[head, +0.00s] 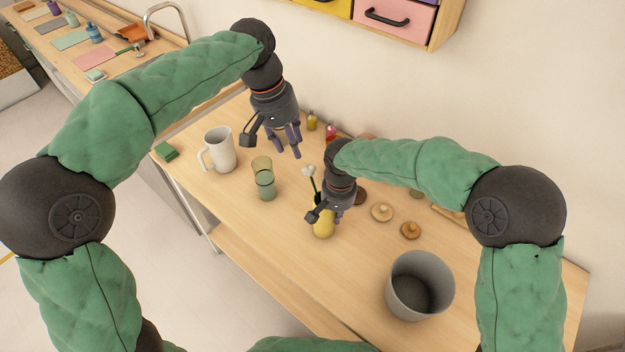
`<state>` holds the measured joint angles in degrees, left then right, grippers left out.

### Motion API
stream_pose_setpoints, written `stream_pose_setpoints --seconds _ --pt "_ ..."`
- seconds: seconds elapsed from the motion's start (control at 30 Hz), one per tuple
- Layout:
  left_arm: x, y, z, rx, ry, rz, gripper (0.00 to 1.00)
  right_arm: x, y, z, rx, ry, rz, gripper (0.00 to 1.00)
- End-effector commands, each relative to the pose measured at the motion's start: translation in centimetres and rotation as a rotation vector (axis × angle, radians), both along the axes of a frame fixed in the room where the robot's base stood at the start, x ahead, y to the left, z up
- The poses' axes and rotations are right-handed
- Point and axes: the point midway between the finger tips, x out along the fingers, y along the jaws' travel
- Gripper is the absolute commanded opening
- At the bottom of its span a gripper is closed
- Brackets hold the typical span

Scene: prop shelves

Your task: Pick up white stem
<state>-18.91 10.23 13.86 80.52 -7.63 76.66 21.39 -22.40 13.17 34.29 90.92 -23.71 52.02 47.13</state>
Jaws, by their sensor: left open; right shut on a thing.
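The white stem (313,184), with a white flower head on a green stalk, stands slightly tilted at the middle of the table, its lower part hidden by my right gripper. Just below is a yellow vase (323,226); whether the stalk's lower end is inside it is hidden. My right gripper (335,216) points down over the vase and is shut, apparently on the white stem; the grip itself is mostly hidden. My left gripper (288,150) is open and empty, pointing down over the back left of the table.
A white mug (219,149) and a greenish glass (264,180) stand left of the vase. A grey bin (419,288) is at front right. Wooden knobbed pieces (382,212) lie to the right. Small bottles (312,121) stand by the wall.

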Motion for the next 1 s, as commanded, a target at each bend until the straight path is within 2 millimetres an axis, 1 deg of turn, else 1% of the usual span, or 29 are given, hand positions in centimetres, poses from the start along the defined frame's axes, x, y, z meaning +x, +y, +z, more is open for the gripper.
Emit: stream_pose_setpoints --seconds 0.1,0.3,0.4,0.57,0.67,0.9,1.0 --pt "-0.2 -0.8 1.3 0.03 0.021 0.149 0.41 0.0 0.0 0.0 0.0 0.0 0.0 0.0" --pt "-0.6 -1.8 3.1 0.071 0.041 0.387 0.41 0.0 0.0 0.0 0.0 0.0 0.0 0.0" --pt "-0.8 -2.1 3.8 0.083 0.047 0.476 0.41 0.0 0.0 0.0 0.0 0.0 0.0 0.0" --pt "-1.0 -2.3 4.3 0.093 0.05 0.558 0.41 0.0 0.0 0.0 0.0 0.0 0.0 0.0" --pt "-1.0 -2.4 3.7 0.096 0.052 0.576 0.41 0.0 0.0 0.0 0.0 0.0 0.0 0.0" --pt "-0.8 -2.8 0.0 0.097 0.053 0.578 0.41 0.0 0.0 0.0 0.0 0.0 0.0 0.0" --pt "-0.7 -2.9 -1.3 0.097 0.052 0.578 0.41 0.0 0.0 0.0 0.0 0.0 0.0 0.0"
